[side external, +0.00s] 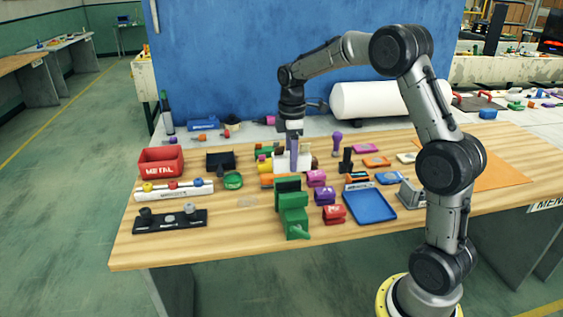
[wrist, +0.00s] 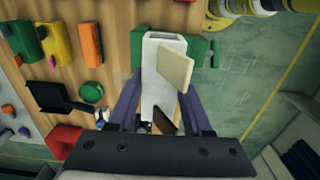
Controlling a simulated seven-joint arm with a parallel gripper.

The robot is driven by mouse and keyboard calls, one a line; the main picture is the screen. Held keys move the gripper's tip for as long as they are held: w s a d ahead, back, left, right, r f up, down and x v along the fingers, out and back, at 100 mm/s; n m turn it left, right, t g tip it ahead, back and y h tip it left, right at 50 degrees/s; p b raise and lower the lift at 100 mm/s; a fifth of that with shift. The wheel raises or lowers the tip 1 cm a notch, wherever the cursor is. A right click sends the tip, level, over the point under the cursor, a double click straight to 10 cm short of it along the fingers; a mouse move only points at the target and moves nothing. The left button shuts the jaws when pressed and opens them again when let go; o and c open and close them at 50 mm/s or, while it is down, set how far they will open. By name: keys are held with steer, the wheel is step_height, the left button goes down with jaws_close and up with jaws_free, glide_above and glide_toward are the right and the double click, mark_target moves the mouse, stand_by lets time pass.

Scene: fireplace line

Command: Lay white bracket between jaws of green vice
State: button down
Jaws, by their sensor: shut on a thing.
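My gripper (side external: 293,160) has purple fingers pointing down. In the wrist view my gripper (wrist: 160,100) is shut on the white bracket (wrist: 154,65). A cream flat piece (wrist: 177,68) shows against its right side. The white bracket (side external: 305,161) also shows at the fingertips in the side view, partly hidden by them. The green vice (side external: 292,212) stands near the front table edge, just below the fingertips in the picture. In the wrist view parts of the green vice (wrist: 196,52) show on both sides of the bracket, which hides its middle. I cannot tell the exact height between them.
Purple (side external: 325,196) and red (side external: 335,214) blocks stand right of the vice, with a blue tray (side external: 370,206) beyond. An orange block (wrist: 92,45) and a yellow block (wrist: 56,43) lie left of it in the wrist view. A red bin (side external: 161,161) stands at the left.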

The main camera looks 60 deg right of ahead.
glide_above(291, 187)
steer(key=s+a, duration=0.1)
steer(key=a, duration=0.1)
steer(key=shift+f, duration=2.4)
steer(key=shift+s+f, duration=0.1)
steer(key=shift+f, duration=0.3)
steer(key=shift+f, duration=0.7)
steer(key=shift+s+a+f, duration=0.1)
steer(key=shift+s+f, duration=0.05)
steer(key=shift+f, duration=0.6)
steer(key=shift+s+f, duration=0.1)
steer(key=shift+f, duration=0.5)
steer(key=shift+c, duration=1.2)
jaws_free()
steer(key=shift+a, duration=0.15)
steer(key=shift+w+r, duration=0.2)
steer(key=shift+r, duration=2.5)
